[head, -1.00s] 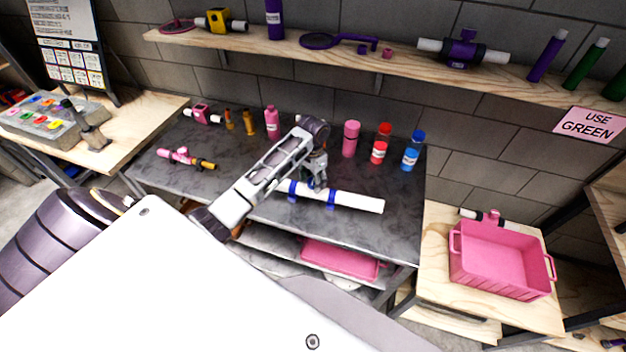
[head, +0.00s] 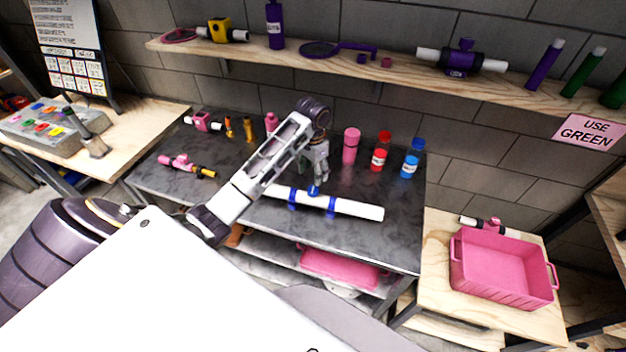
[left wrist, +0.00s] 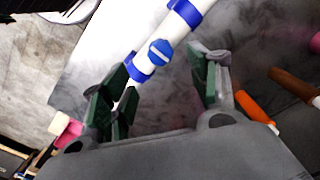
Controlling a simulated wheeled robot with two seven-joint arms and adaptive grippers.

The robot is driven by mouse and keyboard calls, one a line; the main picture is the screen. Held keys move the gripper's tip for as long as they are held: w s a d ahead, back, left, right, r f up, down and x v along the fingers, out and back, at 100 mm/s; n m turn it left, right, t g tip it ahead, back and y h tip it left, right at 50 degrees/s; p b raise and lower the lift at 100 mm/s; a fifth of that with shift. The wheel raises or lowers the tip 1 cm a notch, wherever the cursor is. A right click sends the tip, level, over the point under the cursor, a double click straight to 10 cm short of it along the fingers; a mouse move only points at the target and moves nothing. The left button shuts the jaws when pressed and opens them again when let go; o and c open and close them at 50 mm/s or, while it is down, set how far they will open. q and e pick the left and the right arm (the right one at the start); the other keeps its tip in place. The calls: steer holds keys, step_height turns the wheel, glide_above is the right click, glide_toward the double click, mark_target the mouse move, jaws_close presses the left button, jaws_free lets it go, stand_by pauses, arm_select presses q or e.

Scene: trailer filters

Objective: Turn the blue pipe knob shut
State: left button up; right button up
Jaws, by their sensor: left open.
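The blue pipe knob (head: 313,190) sits on a white pipe (head: 355,208) that lies on the dark metal table, between two blue bands. In the left wrist view the knob (left wrist: 160,52) is round with a pale slot across it, between the bands on the white pipe (left wrist: 164,32). My left gripper (head: 317,180) is just above and behind the knob in the head view. In the left wrist view the left gripper (left wrist: 165,85) is open and empty, with the knob beyond its fingertips, apart from them as far as I can tell. My right gripper is out of view.
Pink, red and blue bottles (head: 380,151) stand behind the pipe on the dark table (head: 385,240). A pink and yellow pipe piece (head: 187,166) lies at its left. A pink crate (head: 500,265) stands on the wooden table at right. The table's front right is clear.

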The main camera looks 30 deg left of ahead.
arm_select(q)
steer(key=shift+r, duration=1.85)
steer(key=shift+f, duration=0.1)
